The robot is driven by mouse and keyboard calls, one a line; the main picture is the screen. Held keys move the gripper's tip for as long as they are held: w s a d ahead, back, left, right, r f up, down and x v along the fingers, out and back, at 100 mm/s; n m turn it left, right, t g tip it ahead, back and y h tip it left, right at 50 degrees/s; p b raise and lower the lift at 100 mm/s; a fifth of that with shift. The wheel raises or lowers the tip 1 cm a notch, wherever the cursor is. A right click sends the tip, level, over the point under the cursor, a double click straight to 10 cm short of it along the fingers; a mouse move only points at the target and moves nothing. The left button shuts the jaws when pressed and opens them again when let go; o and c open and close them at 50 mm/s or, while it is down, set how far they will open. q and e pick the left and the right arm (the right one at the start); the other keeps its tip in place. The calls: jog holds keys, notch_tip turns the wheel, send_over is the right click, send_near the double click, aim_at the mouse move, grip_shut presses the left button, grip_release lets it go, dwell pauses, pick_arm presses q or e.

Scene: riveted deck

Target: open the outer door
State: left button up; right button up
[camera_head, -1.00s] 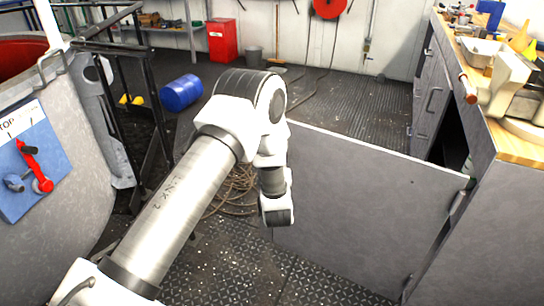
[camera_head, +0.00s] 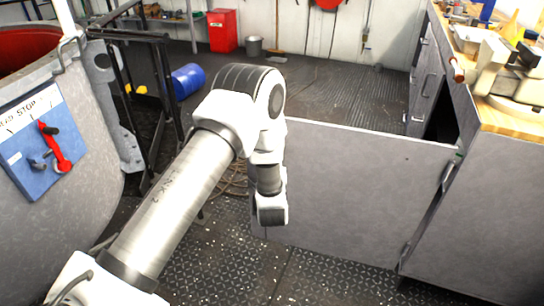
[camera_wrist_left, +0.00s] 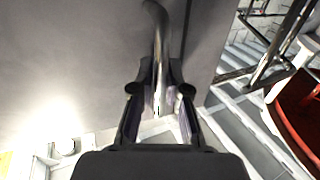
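The outer door is a flat grey panel (camera_head: 360,185). It is hinged at the right to the grey cabinet and stands swung out over the deck. In the left wrist view its grey face (camera_wrist_left: 75,55) fills the upper left. In the head view my left arm hides the handle and the fingers. My right gripper is not in view.
A wooden-topped bench (camera_head: 510,115) with tools is at the right. At the left are a drum-like vessel with a blue lever panel (camera_head: 35,140) and a black railing (camera_head: 165,90). A blue barrel (camera_head: 187,80) lies beyond. Patterned deck (camera_head: 235,265) in front is clear.

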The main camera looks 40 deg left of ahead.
pick_arm(q)
jog(key=shift+d, duration=0.1)
jog(key=v, duration=1.2)
